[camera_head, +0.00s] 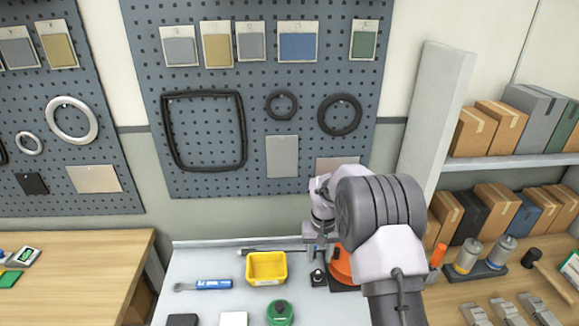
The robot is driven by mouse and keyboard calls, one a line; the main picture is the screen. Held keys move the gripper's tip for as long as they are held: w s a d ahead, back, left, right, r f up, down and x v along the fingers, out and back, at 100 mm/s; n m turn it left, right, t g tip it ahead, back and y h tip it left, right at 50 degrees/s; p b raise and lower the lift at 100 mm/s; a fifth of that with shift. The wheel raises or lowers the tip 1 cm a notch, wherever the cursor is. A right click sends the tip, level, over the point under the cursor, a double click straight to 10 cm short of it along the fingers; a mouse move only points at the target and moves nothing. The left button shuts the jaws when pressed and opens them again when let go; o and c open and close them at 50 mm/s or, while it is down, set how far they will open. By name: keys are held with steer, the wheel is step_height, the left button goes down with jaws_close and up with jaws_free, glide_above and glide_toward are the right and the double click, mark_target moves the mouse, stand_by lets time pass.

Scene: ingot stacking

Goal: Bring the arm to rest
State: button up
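My arm rises from the bottom edge and bends at a large dark grey joint (378,215) right of the middle. My gripper (319,252) is at the arm's far left end, pointing down over the grey worktop (205,265). Its fingers are small and dark here, and I cannot tell whether they are open or shut. No held object can be made out. A small dark fitting (319,278) shows just below it. An orange object (342,268) on a dark base is beside it, partly hidden by my arm.
On the worktop are a yellow bin (267,267), a blue-handled tool (212,284) and a green round container (280,313). Shelves of boxes and a pegboard (230,110) stand behind.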

steer(key=s+a+r+m+t+y+b, duration=0.1)
steer(key=s+a+r+m+t+b, duration=0.15)
steer(key=s+r+b, duration=0.95)
steer(key=s+a+r+m+t+y, duration=0.1)
steer(key=s+r+t, duration=0.1)
steer(key=s, duration=2)
steer(key=shift+t+p, duration=0.3)
steer(key=shift+t, duration=0.25)
steer(key=shift+a+m, duration=0.1)
steer(key=shift+m, duration=0.15)
